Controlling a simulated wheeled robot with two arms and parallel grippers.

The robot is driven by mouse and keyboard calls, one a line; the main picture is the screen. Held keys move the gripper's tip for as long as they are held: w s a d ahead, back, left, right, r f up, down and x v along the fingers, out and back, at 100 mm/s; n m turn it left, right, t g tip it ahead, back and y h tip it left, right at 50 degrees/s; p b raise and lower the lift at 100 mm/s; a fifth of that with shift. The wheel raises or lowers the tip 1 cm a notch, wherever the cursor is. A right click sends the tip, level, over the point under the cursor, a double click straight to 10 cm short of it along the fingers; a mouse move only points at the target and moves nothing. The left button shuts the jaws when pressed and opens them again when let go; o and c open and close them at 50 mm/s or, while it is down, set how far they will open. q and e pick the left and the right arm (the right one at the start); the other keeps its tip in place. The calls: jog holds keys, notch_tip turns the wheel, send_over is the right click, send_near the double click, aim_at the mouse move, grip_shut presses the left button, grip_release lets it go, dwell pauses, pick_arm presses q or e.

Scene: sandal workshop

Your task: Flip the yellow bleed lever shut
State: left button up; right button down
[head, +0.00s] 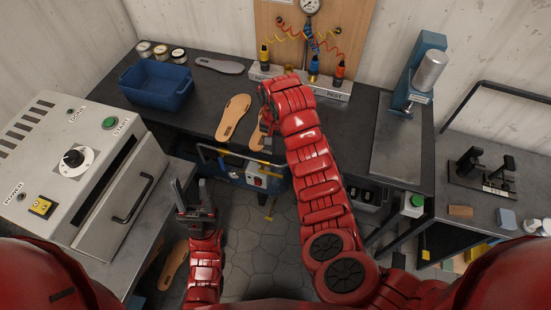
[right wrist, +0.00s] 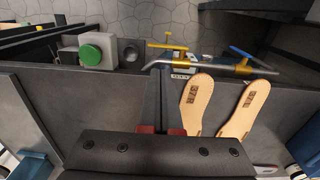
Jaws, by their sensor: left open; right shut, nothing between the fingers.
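The yellow bleed lever (right wrist: 168,46) is at the top middle of the right wrist view, by a grey and yellow pipe (right wrist: 215,65) at the bench's front edge. Yellow parts, seemingly the lever (head: 271,207), also show below the bench in the head view. My right gripper (right wrist: 160,78) is shut and empty. It points toward the pipe's yellow end, just short of the lever in the picture; contact cannot be told. In the head view the right gripper (head: 266,126) is above the bench's front edge, partly hidden by my wrist. My left gripper (head: 194,200) is open and empty.
Cork soles (head: 233,117) lie beside the right gripper. A blue lever (right wrist: 243,52) sits on the same pipe. A blue bin (head: 155,86) stands at the bench's back left. A grey press (head: 110,215) is near the left gripper. The floor (head: 245,240) between is open.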

notch_tip(320, 180, down, 12)
jog(key=shift+r, duration=0.1)
jog(key=shift+f, duration=0.75)
jog(key=shift+a+f, duration=0.1)
